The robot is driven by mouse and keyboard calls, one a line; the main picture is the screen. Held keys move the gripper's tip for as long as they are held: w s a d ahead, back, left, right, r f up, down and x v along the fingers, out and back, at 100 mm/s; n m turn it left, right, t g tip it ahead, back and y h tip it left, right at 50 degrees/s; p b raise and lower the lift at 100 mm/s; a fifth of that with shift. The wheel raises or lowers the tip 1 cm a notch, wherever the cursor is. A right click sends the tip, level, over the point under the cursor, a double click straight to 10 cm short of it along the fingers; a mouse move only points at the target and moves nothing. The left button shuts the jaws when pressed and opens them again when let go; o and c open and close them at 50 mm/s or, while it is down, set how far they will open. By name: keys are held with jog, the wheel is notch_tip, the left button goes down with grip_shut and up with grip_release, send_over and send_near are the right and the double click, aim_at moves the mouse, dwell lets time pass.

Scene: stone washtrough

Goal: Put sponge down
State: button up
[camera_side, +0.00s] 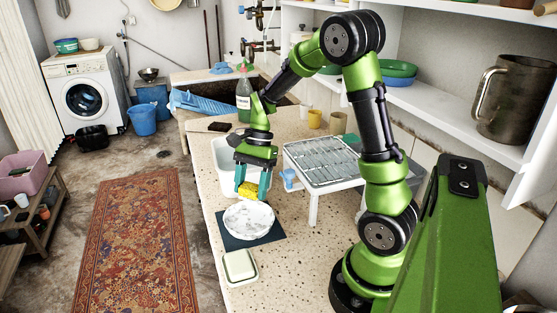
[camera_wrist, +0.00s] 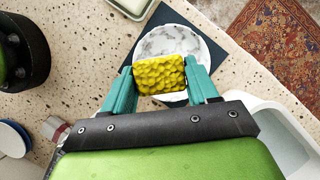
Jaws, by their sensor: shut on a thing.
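A yellow, bumpy sponge (camera_wrist: 160,76) is held between the teal fingers of my gripper (camera_wrist: 161,84) in the wrist view. The sponge (camera_side: 249,189) also shows in the side view, below my gripper (camera_side: 252,180). My gripper is shut on it. A white, grey-marbled round plate (camera_side: 249,220) lies on a dark square mat (camera_side: 274,233) on the speckled counter. In the wrist view the sponge overlaps the near part of the plate (camera_wrist: 172,40). The exact gap between sponge and plate cannot be told.
A small dish with a pale bar (camera_side: 239,265) sits in front of the mat. A white basin (camera_side: 222,160) stands behind my gripper. A white drying rack (camera_side: 322,163) stands to the right. A green bottle (camera_side: 243,98) stands farther back.

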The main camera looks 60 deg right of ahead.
aim_at(251, 195)
jog(key=shift+a+r, duration=0.1)
jog(key=shift+a, duration=0.2)
jog(key=s+a+n, duration=0.2)
jog(key=a, duration=0.1)
jog(key=shift+g, duration=0.4)
jog(key=s+a+f+n, duration=0.1)
jog(key=s+f+n, duration=0.1)
jog(key=s+a+f+n+g, duration=0.1)
jog(key=s+f+n, duration=0.1)
jog(key=s, duration=0.1)
jog(key=s+a+f+n+g+h, duration=0.1)
jog(key=s+f+n, duration=0.1)
jog(key=n, duration=0.1)
jog(key=shift+s+a+f, duration=0.2)
jog(key=shift+s+a, duration=0.05)
jog(key=shift+s, duration=0.05)
jog(key=shift+f, duration=1.9)
jog(key=shift+f, duration=0.1)
